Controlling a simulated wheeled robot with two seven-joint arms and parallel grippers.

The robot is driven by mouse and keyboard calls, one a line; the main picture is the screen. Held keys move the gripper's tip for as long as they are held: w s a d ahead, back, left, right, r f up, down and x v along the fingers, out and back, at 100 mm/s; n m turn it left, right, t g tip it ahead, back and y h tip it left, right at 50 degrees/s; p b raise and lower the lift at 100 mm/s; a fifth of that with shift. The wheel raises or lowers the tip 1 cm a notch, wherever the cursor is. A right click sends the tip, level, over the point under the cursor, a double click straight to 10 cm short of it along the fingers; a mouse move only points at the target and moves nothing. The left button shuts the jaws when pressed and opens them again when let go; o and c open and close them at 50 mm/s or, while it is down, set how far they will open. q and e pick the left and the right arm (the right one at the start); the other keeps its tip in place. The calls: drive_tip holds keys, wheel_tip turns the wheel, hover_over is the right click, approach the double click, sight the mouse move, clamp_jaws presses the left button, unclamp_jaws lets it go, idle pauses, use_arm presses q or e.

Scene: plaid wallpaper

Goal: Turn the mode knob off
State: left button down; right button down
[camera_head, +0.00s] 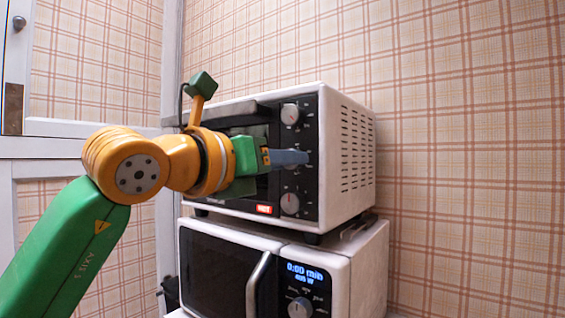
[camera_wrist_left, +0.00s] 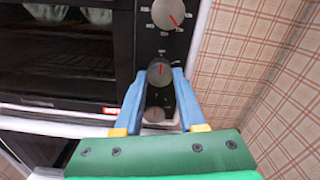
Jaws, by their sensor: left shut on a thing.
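A white toaster oven (camera_head: 349,150) has a black panel with a column of three knobs. The top knob (camera_head: 289,114) and bottom knob (camera_head: 289,203) are silver-grey with red marks. The middle knob is hidden by my gripper in the head view. In the left wrist view the middle knob (camera_wrist_left: 160,72) sits between my blue fingertips, its red mark pointing about straight up. My left gripper (camera_head: 302,157) reaches in from the left and is shut on this knob. The knob labels are too small to read, so I cannot tell which is the mode knob. My right gripper is not in view.
The oven stands on a white microwave (camera_head: 369,270) with a lit display (camera_head: 308,273), a knob (camera_head: 300,308) and a door handle (camera_head: 258,283). A red HOT label (camera_head: 264,209) glows on the oven's lower front. Plaid wall (camera_head: 460,150) lies to the right.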

use_arm(q)
drive_tip(key=shift+r, duration=0.1)
drive_tip(key=c, duration=0.5)
unclamp_jaws()
drive_tip(key=b+v, duration=0.3)
drive_tip(key=v, duration=0.4)
drive_tip(key=shift+b, duration=0.3)
drive_tip(key=shift+w, duration=0.1)
